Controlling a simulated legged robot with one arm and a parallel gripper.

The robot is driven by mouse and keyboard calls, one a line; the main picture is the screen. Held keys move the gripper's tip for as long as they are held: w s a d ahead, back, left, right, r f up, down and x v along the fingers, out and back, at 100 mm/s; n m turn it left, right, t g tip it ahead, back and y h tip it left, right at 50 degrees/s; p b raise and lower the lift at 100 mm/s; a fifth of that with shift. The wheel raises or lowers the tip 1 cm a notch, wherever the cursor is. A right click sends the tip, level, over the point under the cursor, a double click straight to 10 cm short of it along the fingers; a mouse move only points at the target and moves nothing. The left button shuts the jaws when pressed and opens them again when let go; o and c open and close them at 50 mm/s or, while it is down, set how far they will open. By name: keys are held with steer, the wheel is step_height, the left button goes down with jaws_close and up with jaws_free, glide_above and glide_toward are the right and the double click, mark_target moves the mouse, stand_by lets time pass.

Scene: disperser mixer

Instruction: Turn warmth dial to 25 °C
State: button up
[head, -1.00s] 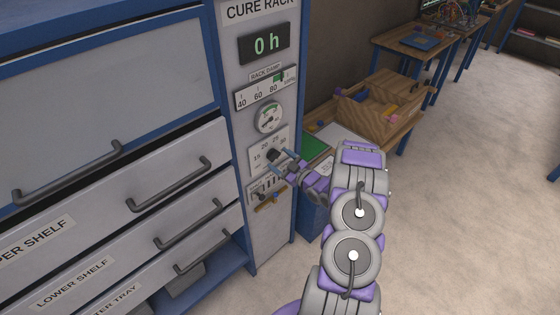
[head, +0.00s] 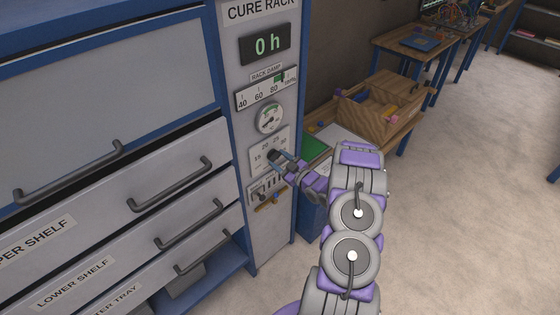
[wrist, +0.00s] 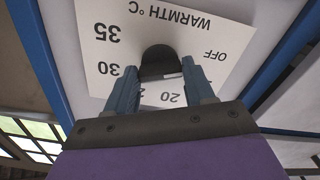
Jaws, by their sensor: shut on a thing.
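The warmth dial is a black knob (wrist: 160,62) on a white scale plate (wrist: 98,72), which appears upside down in the wrist view. OFF, 20, 30 and 35 are readable there; the mark between 20 and 30 is mostly hidden by my gripper. A pale mark shows on the knob's lower edge, on the side of the 20, but its exact setting is unclear. My gripper (wrist: 161,80) has its two blue-grey fingers on either side of the knob, shut on it. In the head view my gripper (head: 283,159) covers part of the dial.
Above the dial on the cure rack panel are a round gauge (head: 269,118), a rack damp slider (head: 267,90) and a display (head: 265,44) reading 0 h. Small switches (head: 267,189) sit just below. Drawers with handles (head: 188,225) stand left; a wooden bench (head: 397,134) stands right.

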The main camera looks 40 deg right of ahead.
steer(key=shift+m+p, duration=0.35)
steer(key=shift+m, duration=0.05)
steer(key=m+p, duration=0.2)
steer(key=m, duration=0.1)
steer(key=shift+r, duration=0.15)
steer(key=m+p, duration=0.2)
steer(key=m, duration=0.1)
steer(key=shift+m, duration=0.4)
steer(key=m+p, duration=0.1)
steer(key=m, duration=0.3)
steer(key=shift+d, duration=0.1)
steer(key=m+p, duration=0.1)
steer(key=m, duration=0.9)
steer(key=shift+p, duration=0.3)
steer(key=m, duration=0.5)
steer(key=shift+s, duration=0.1)
steer(key=shift+f, duration=0.25)
